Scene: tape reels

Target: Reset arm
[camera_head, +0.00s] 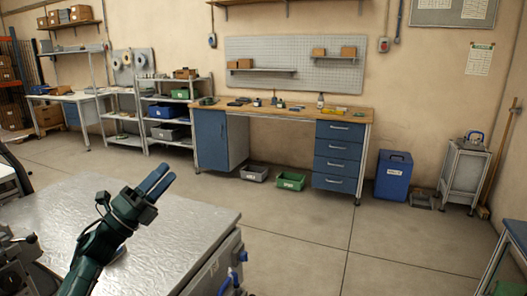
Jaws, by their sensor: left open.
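My left gripper (156,181) is in the camera_head view at the lower left. It is dark green with two blue fingers that point up and to the right. The fingers are open, with a narrow gap between them and nothing visible in it. It is raised above the metal-topped table (190,222). My left arm comes up from the bottom left below it. My right gripper is not in view.
Grey machinery (25,262) stands at the far left. Open floor (310,235) lies beyond the table. A workbench (275,112), shelves (112,92) and a blue bin (393,178) stand along the back wall.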

